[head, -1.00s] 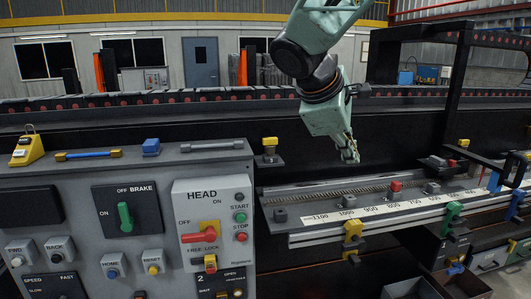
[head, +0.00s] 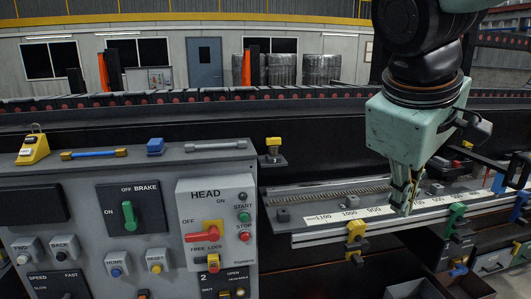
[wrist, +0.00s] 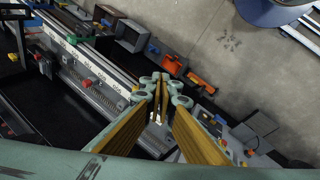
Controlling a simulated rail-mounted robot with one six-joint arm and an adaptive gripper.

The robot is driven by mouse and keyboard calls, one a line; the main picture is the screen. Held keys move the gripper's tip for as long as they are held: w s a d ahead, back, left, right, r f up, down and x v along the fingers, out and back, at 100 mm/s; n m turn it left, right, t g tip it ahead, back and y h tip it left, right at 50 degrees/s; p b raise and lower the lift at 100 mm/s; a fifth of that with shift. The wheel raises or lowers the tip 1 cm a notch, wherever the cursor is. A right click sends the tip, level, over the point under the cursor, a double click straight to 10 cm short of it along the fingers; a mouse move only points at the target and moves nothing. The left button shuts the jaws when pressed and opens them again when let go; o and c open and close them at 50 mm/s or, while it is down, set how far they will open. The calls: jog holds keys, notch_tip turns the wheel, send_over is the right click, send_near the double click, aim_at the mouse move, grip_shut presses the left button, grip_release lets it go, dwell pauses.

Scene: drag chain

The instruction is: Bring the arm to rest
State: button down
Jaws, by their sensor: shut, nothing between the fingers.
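My arm comes down from the top right of the head view. Its pale green gripper (head: 406,208) points down in front of the numbered rail scale (head: 350,215). The gripper is shut and empty. In the wrist view its fingers (wrist: 159,92) meet near the middle of the picture, with nothing between them. The gripper hides part of the scale in the head view. I cannot tell the exact gap between fingertips and rail.
The grey control panel (head: 90,190) with red HEAD lever (head: 203,236) and green BRAKE lever (head: 128,215) stands at left. Yellow (head: 356,231) and green (head: 456,213) clamps sit on the rail front. Open bins lie lower right. The wrist view shows bare concrete floor (wrist: 225,45).

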jog(key=s+a+f+m+y, duration=0.1)
jog(key=s+a+f+m, duration=0.1)
jog(key=s, duration=0.7)
jog(key=s+a+f+m+y, duration=0.2)
jog(key=s+f+m, duration=0.1)
jog(key=s, duration=0.6)
jog(key=shift+s+a+f+m, duration=0.25)
jog(key=shift+s+a+m, duration=0.15)
jog(key=shift+m, duration=0.3)
jog(key=shift+d, duration=0.2)
